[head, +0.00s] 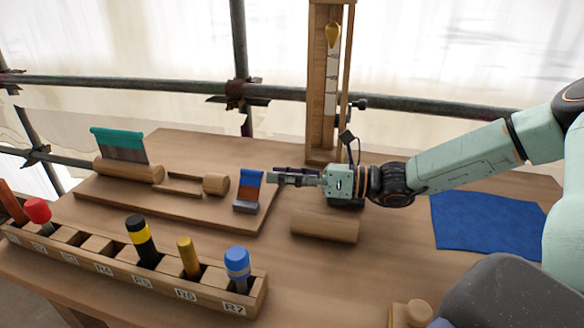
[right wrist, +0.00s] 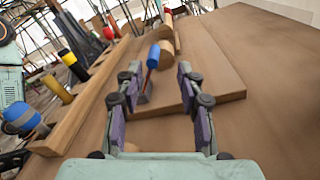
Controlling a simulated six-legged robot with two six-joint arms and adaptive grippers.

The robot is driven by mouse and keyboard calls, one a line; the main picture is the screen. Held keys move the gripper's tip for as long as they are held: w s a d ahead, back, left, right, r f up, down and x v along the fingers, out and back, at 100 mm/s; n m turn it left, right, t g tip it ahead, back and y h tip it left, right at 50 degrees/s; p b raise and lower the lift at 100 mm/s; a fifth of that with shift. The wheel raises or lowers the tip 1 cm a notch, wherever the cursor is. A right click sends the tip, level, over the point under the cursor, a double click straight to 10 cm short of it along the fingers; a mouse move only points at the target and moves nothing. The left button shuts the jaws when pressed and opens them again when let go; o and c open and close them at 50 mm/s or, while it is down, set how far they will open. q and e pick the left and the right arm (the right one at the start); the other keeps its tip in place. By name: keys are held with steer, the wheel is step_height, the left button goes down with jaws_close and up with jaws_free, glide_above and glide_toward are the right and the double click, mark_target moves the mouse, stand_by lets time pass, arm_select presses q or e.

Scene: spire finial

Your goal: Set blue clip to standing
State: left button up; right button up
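The blue clip (head: 248,190) has a blue top, a reddish-brown middle and a grey foot. It looks roughly upright, leaning slightly, at the right end of the wooden board (head: 225,220). In the right wrist view the clip (right wrist: 153,56) shows ahead, between the fingertip lines. My right gripper (head: 271,177) is just right of the clip, pointing left at it. Its purple-padded fingers stand apart in the right wrist view (right wrist: 159,72), with nothing gripped; contact with the clip cannot be told. My left gripper is not in view.
A teal-topped comb-like piece (head: 120,144) stands at the board's left. A rack (head: 200,292) with several coloured-handled tools runs along the front. A wooden cylinder (head: 325,227) lies below my right gripper. A wooden tower (head: 322,100) stands behind; a blue cloth (head: 480,222) lies right.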

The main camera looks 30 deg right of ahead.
steer(key=shift+w+d+r+m+g+y+b, duration=0.15)
steer(key=shift+w+m+g+b, duration=0.1)
steer(key=shift+g, duration=0.3)
steer(key=shift+w+d+r+m+g+y+b, duration=0.15)
steer(key=shift+m+g+b, duration=0.1)
steer(key=shift+g, duration=0.3)
steer(key=shift+w+d+m+g+b, duration=0.2)
steer(key=shift+d+m+g+b, duration=0.2)
steer(key=shift+d+m+g, duration=0.45)
steer(key=shift+a+r+g, duration=0.1)
steer(key=shift+a+g, duration=0.05)
steer(key=shift+g, duration=0.2)
